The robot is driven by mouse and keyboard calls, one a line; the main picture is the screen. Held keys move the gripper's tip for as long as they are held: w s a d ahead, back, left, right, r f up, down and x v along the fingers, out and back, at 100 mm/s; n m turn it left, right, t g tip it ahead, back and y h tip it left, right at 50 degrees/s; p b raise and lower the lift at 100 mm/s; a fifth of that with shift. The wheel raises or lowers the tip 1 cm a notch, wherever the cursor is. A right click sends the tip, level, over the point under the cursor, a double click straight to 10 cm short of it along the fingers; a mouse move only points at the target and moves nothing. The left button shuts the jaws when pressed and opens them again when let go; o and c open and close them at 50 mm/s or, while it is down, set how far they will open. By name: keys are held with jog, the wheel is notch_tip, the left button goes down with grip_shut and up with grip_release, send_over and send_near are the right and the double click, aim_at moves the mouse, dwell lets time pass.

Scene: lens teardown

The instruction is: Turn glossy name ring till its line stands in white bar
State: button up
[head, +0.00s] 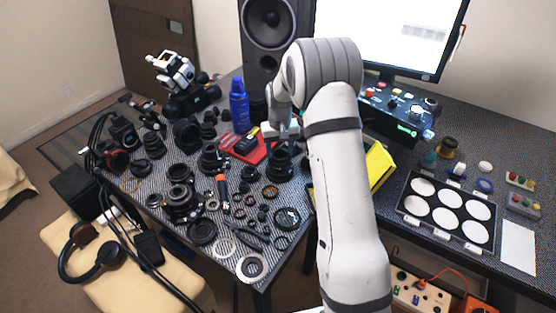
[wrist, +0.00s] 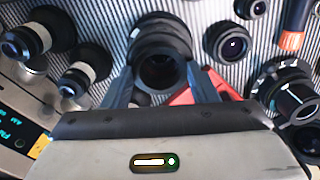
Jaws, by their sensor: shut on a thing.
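A black lens (head: 279,167) stands upright on the striped table beneath my gripper (head: 283,136). In the wrist view the same lens (wrist: 158,32) sits between the two fingers of my gripper (wrist: 160,82), with its dark round opening towards the camera. The fingers press on its sides, so my gripper is shut on its ring. I cannot make out the name ring's line or a white bar in either view. The hand and fingers hide part of the lens's side.
A red tray (head: 258,155) lies just left of the lens. A blue can (head: 239,104) stands behind it. Several lenses, loose rings and an orange-handled tool (head: 222,188) crowd the table left and in front. A yellow bin (head: 379,165) is to the right, beyond my arm.

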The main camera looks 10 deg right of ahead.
jog(key=m, duration=0.4)
jog(key=o, duration=1.4)
jog(key=shift+c, duration=0.2)
notch_tip(320, 180, up, 8)
jog(key=s+r+n+t, duration=0.1)
jog(key=s+r, duration=0.4)
jog(key=s, duration=0.4)
jog(key=s+r+n, duration=0.1)
jog(key=s+r, duration=0.5)
jog(key=s, duration=0.3)
jog(key=s+f+n+t, duration=0.1)
jog(key=s+n, duration=0.1)
jog(key=s, duration=1.4)
jog(key=shift+s+a+f+t, duration=0.25)
jog(key=shift+s+a+t, duration=0.05)
